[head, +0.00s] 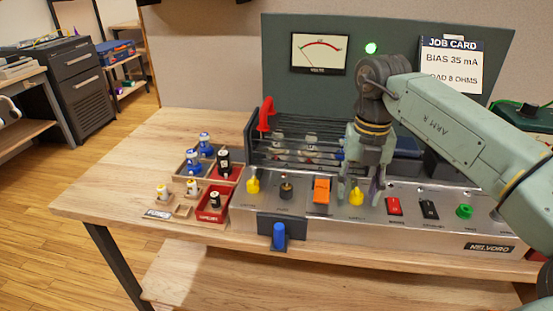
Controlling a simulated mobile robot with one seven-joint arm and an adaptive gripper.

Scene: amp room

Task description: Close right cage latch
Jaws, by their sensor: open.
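A dark wire cage (310,132) stands on the back of the metal amp chassis (310,222), with several tubes behind its bars. A red handle (265,114) stands up at the cage's left end. My gripper (361,194) points down at the cage's right part, fingers apart, with no object seen held between them. Its fingers overlap the area around a yellow knob (356,197) on the front panel; I cannot tell whether they touch it. The right cage latch cannot be made out; my gripper and arm cover the cage's right end.
Left of the chassis are wooden trays (183,172) and a red tray (210,216) with several tubes. The panel carries an orange switch (321,190), a red switch (393,206) and a green knob (464,211). A meter (319,54) and job card (450,65) are behind.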

